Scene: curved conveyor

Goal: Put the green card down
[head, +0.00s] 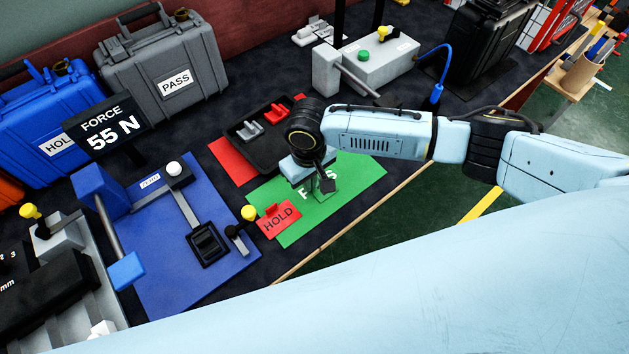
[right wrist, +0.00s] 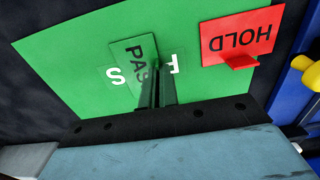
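The green card (right wrist: 126,52) is marked with PASS lettering, partly hidden by my fingers. It is over the green mat (head: 357,178), turned relative to the mat's white letters and covering some of them. My right gripper (right wrist: 160,88) points down at the card, its two fingers close together at the card's edge and seemingly pinching it. In the head view my right gripper (head: 318,182) is low over the middle of the mat and mostly hides the card. Whether the card touches the mat I cannot tell. My left gripper is out of view.
A red HOLD card (head: 280,219) with a tab lies at the mat's near-left corner. A black tray (head: 262,150) with grey and red pieces stands behind. A blue fixture plate (head: 165,265) with a yellow-knobbed lever is to the left. The mat's right part is clear.

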